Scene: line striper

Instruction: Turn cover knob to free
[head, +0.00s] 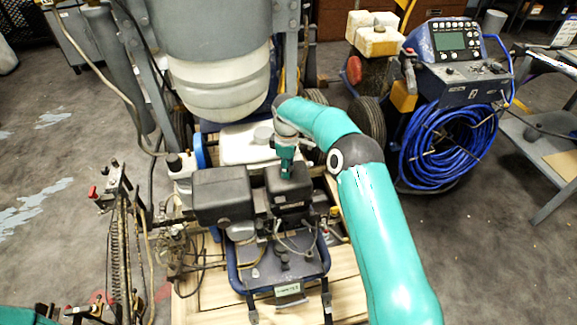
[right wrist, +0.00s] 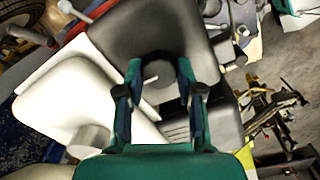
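A black engine cover (head: 288,190) sits on the striper, right of a second black box. My right gripper (head: 287,170) reaches down over this cover from above. In the right wrist view, the dark cover (right wrist: 140,35) fills the upper middle. A round black knob (right wrist: 158,72) on it lies between the two fingertips of my right gripper (right wrist: 160,70). The fingers are spread, one on each side of the knob, and do not clearly touch it. The knob is hidden in the head view. My left gripper does not show; only a teal part of my arm is at the lower left.
The second black box (head: 222,194) is close on the left. A white tank (head: 248,144) stands behind, below a large pale container (head: 220,80). Levers and hoses (head: 125,225) crowd the left. A coiled blue hose (head: 448,145) hangs on a machine at right.

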